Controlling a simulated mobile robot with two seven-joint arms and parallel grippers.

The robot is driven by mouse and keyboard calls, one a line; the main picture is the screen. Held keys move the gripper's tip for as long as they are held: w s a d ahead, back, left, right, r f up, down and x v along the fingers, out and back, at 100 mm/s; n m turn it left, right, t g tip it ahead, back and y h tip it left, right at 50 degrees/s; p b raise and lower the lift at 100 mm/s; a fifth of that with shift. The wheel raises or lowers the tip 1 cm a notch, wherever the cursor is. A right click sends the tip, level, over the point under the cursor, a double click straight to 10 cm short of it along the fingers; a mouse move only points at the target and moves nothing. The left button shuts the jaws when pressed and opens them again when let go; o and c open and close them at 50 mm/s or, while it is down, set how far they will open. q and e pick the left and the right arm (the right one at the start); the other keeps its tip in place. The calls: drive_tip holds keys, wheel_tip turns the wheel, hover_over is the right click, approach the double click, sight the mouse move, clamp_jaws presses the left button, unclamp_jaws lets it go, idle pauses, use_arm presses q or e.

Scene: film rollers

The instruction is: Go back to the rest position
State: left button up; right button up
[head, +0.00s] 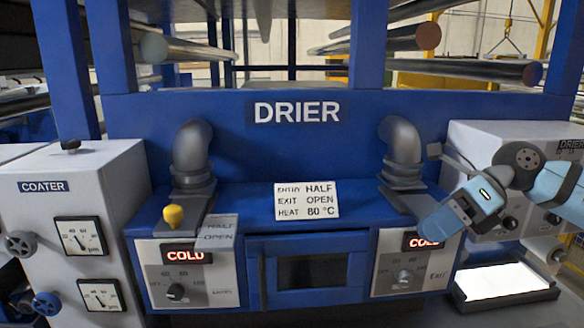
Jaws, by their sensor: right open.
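My right arm comes in from the right, pale blue and grey. Its right gripper (438,157) is open and empty, with thin grey parts reaching left beside the right grey pipe elbow (402,143). A pale blue part of the arm covers some of the right control panel and its red COLD display (422,241). No object shows between the jaws. My left gripper is not in view.
The blue drier (350,110) fills the middle, with a left elbow (191,150), yellow knob (173,215), left COLD display (185,256) and white settings card (307,200). The grey coater (110,175) stands left. A bright tray (505,285) lies lower right. Rollers (400,40) hang above.

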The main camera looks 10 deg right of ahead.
drive_tip(key=w+a+f+m+t+y+p, duration=0.1)
drive_tip(key=a+f+m+y, duration=0.25)
drive_tip(key=a, duration=0.25)
drive_tip(key=w+a+f+m+t+y, duration=0.1)
drive_tip(key=a+f+m+y, duration=0.2)
drive_tip(key=a+y, duration=0.2)
wheel_tip(320, 180, down, 12)
drive_tip(key=w+a+m+t+h+p, duration=0.15)
drive_tip(key=m+t+h, duration=0.25)
drive_tip(key=m+t, duration=1.1)
use_arm(q)
drive_tip(key=r, duration=0.2)
drive_tip(key=r+p, duration=0.1)
drive_tip(key=shift+s+a+r, duration=0.1)
drive_tip(key=shift+s+r, duration=0.3)
use_arm(e)
drive_tip(key=s+f+m+g+h, duration=0.2)
drive_tip(key=s+f+m+h, duration=0.2)
drive_tip(key=f, duration=0.5)
drive_tip(key=s+d+f+m+g+h, duration=0.1)
drive_tip(key=s+f+m+h, duration=0.3)
drive_tip(key=s+f+m, duration=0.4)
drive_tip(key=s+f+m+g+h, duration=0.4)
drive_tip(key=s+f+m, duration=0.3)
drive_tip(key=f, duration=0.3)
drive_tip(key=shift+d+m, duration=0.2)
drive_tip(key=shift+m, duration=0.45)
